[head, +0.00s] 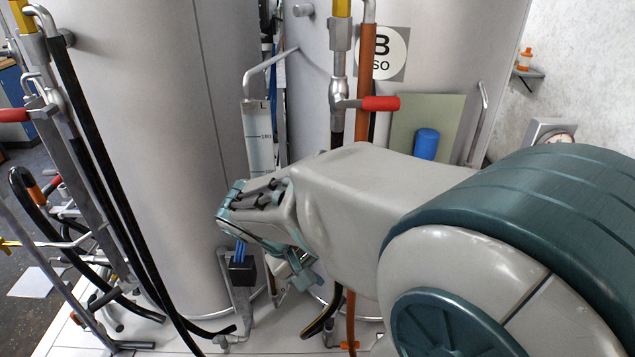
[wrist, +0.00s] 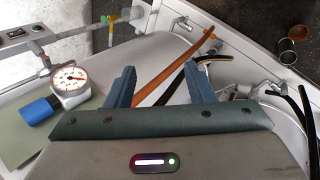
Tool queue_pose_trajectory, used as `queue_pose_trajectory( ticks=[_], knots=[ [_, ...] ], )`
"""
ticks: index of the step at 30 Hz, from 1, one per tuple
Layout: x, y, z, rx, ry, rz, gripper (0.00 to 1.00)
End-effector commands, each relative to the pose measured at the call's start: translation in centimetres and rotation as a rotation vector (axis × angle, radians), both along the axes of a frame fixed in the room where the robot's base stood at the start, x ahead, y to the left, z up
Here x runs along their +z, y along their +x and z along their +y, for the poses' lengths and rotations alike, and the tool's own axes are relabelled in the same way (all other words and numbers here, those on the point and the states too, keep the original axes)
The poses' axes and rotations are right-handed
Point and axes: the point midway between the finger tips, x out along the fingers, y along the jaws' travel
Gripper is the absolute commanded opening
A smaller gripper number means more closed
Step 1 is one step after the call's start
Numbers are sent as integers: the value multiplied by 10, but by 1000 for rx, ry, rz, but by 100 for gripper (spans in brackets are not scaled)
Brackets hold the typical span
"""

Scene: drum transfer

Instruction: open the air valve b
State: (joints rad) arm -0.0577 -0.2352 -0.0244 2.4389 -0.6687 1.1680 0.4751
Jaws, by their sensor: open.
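Drum B (head: 460,40) stands behind my arm and carries a round "B ISO" label (head: 382,50). In front of it, a metal pipe bears a valve with a red handle (head: 380,103), which sticks out sideways to the right. A blue cylinder (head: 426,144) shows against a green panel; a blue cylinder (wrist: 40,110) beside a dial gauge also shows in the wrist view. No marking shows which fitting is air valve b. My gripper (wrist: 160,85) is open and empty, its two fingers apart. In the head view it points down, low between the drums, partly hidden, apart from the red handle.
Another large drum (head: 140,150) stands at left, with black hoses and a red-handled valve (head: 14,115) beside it. An orange pipe (wrist: 178,65) runs beyond my fingers in the wrist view. A dial gauge (wrist: 75,79) lies left of them.

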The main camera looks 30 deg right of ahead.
Motion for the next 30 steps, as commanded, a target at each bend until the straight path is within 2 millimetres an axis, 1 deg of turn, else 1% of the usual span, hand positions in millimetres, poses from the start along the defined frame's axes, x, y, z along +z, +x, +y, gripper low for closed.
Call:
queue_pose_trajectory(
  ticks=[1, 3, 5, 7, 9, 11, 12, 15, 18, 21, 23, 26, 30],
  knots=[
    [-17, 7, -15, -10, -107, 39, 49],
    [-22, 20, -35, -16, -265, 62, 49],
    [-25, 33, -50, -11, -401, 66, 49],
    [-27, 53, -62, 9, -557, 50, 49],
    [-30, 76, -70, 47, -699, 16, 49],
    [-32, 95, -72, 84, -806, -23, 49],
    [-33, 108, -72, 112, -867, -54, 49],
    [-37, 134, -69, 177, -981, -128, 49],
    [-40, 152, -64, 227, -1049, -188, 49],
    [-40, 161, -62, 253, -1080, -221, 49],
    [-39, 164, -64, 260, -1089, -230, 49],
    [-36, 166, -75, 258, -1091, -232, 49],
    [-31, 171, -100, 256, -1090, -229, 49]
  ],
)
